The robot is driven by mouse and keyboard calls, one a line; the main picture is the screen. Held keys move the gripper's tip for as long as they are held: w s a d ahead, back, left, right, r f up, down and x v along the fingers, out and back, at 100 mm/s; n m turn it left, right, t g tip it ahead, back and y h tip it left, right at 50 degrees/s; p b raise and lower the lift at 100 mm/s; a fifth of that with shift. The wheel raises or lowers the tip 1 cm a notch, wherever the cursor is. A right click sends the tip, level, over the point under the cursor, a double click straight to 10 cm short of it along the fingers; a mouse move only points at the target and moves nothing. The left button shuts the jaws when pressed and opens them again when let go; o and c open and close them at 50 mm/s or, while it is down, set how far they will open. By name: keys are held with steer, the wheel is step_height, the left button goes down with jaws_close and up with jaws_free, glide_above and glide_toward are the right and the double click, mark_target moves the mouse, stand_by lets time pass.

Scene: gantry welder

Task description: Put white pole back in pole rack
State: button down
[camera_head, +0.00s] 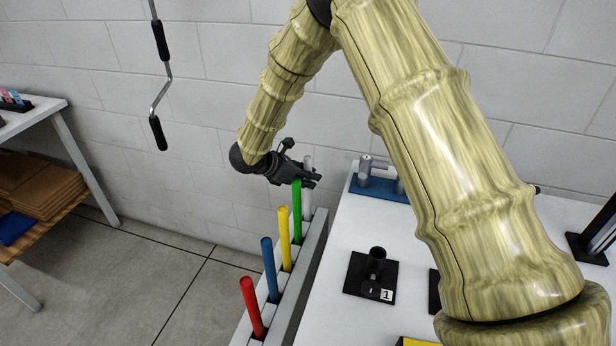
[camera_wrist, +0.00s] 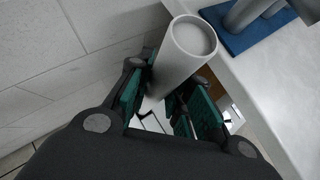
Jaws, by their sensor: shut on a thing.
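The white pole (camera_head: 308,163) stands roughly upright in my gripper (camera_head: 312,179), at the far end of the pole rack (camera_head: 311,252). My gripper is shut on the upper part of the pole, whose top sticks out above the fingers. In the wrist view, the pole (camera_wrist: 182,52) sits between the green-padded fingers (camera_wrist: 166,98). Its lower part shows just behind the green pole (camera_head: 297,210). Its foot is hidden, so I cannot tell whether it rests in the far slot.
Yellow (camera_head: 284,238), blue (camera_head: 270,268) and red (camera_head: 252,306) poles stand in the rack, nearer than the green one. The rack lies along the left edge of the white table (camera_head: 345,232). A blue-based fixture (camera_head: 378,187) and a black stand (camera_head: 371,276) are on the table.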

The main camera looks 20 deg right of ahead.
steer(key=shift+f, duration=0.3)
steer(key=c, duration=1.2)
jaws_free()
steer(key=shift+r, duration=0.1)
